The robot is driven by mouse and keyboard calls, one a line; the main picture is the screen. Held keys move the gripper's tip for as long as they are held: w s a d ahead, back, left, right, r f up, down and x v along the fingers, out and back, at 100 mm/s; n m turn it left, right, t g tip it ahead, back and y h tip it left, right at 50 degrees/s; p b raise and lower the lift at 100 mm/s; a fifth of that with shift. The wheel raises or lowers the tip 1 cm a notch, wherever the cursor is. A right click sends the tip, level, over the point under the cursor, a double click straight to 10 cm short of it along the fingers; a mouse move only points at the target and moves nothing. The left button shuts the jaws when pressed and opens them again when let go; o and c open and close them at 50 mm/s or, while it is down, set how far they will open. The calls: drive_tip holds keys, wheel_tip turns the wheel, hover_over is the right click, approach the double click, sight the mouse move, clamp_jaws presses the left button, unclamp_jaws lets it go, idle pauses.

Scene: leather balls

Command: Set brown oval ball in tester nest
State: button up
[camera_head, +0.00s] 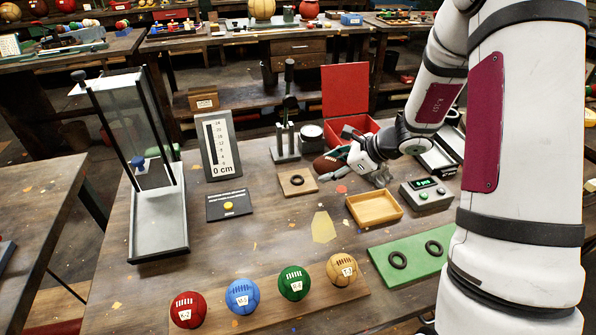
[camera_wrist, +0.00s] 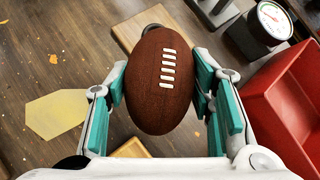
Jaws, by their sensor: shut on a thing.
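The brown oval ball (camera_head: 330,163) with white laces is held between the teal-padded fingers of my gripper (camera_head: 345,162). In the wrist view the ball (camera_wrist: 161,80) fills the space between both fingers (camera_wrist: 162,88), laces facing the camera. A wooden block with a black ring (camera_head: 297,181), which looks like the tester nest, lies on the table in front of the upright press (camera_head: 287,135). The ball is to the right of this block in the head view. In the wrist view the ball hides much of the block (camera_wrist: 135,30) and most of its ring.
A red open box (camera_head: 345,95) stands behind the gripper and shows at right in the wrist view (camera_wrist: 285,105). A wooden tray (camera_head: 374,207) and a grey display unit (camera_head: 427,194) stand nearby. Several balls (camera_head: 241,296) line the front rack. A dial gauge (camera_wrist: 271,20) is near the box.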

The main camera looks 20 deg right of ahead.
drive_tip(key=w+a, duration=0.6)
drive_tip(key=shift+a+f, duration=0.15)
drive_tip(key=shift+f, duration=0.2)
drive_tip(key=f, duration=0.1)
drive_tip(key=a+f, duration=0.1)
drive_tip(key=shift+w+f, duration=0.3)
drive_tip(key=shift+w, duration=0.05)
drive_tip(key=shift+f, duration=0.55)
drive_tip(key=shift+f, duration=0.2)
drive_tip(key=o, duration=1.3)
drive_tip(key=shift+o, duration=0.2)
drive_tip(key=shift+r, duration=0.15)
